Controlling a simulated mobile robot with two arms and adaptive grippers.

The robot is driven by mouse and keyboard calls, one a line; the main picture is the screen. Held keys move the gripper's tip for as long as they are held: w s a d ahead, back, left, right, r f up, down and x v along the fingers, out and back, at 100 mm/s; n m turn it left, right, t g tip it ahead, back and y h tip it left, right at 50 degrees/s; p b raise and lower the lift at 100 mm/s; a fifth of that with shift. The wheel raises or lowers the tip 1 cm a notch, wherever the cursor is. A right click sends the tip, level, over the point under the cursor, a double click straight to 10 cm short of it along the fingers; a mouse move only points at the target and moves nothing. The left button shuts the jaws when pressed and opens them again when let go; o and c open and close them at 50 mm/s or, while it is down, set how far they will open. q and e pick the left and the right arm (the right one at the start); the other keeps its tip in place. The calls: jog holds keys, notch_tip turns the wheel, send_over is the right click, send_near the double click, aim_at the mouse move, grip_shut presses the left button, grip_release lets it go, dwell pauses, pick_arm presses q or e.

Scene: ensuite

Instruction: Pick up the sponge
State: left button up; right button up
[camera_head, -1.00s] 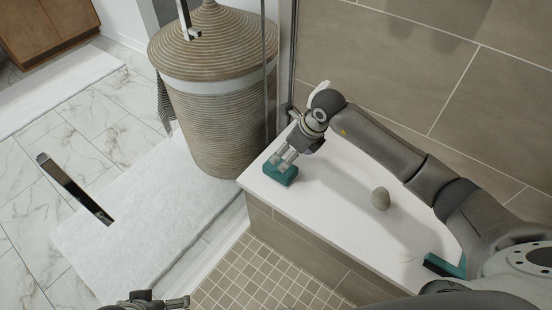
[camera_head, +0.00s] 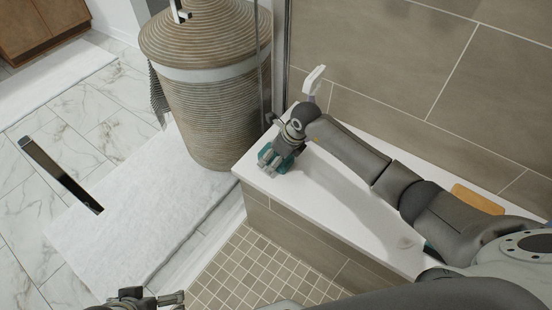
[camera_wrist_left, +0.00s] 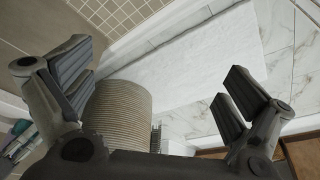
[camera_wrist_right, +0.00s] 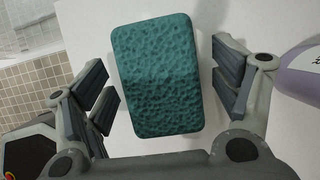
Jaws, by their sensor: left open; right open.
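A teal sponge (camera_wrist_right: 158,75) lies on the white bench top, between the open fingers of my right gripper (camera_wrist_right: 166,88) in the right wrist view, with a gap on both sides. In the head view, the sponge (camera_head: 266,155) shows in part at the left end of the bench, and my right gripper (camera_head: 277,162) covers much of it. My left gripper (camera_wrist_left: 150,85) is open and empty in the left wrist view. Only part of it (camera_head: 150,300) shows at the bottom of the head view.
The white bench top (camera_head: 320,205) runs along a tiled wall. A pale bottle (camera_head: 313,82) stands behind my right gripper. An orange-brown item (camera_head: 478,199) lies at the bench's right. A ribbed basket (camera_head: 205,110) stands left of the bench, beside a white mat (camera_head: 120,225).

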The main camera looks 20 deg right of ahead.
pick_arm(q)
jog(key=shift+w+d+r+t, duration=0.15)
jog(key=shift+w+t, duration=0.1)
jog(key=shift+w, duration=0.2)
jog(key=shift+w+d+t, duration=0.1)
jog(key=shift+w+t, duration=0.15)
jog(key=shift+w, duration=0.15)
pick_arm(e)
jog(key=shift+f, duration=0.2)
dwell(0.5)
jog(key=c, duration=0.9)
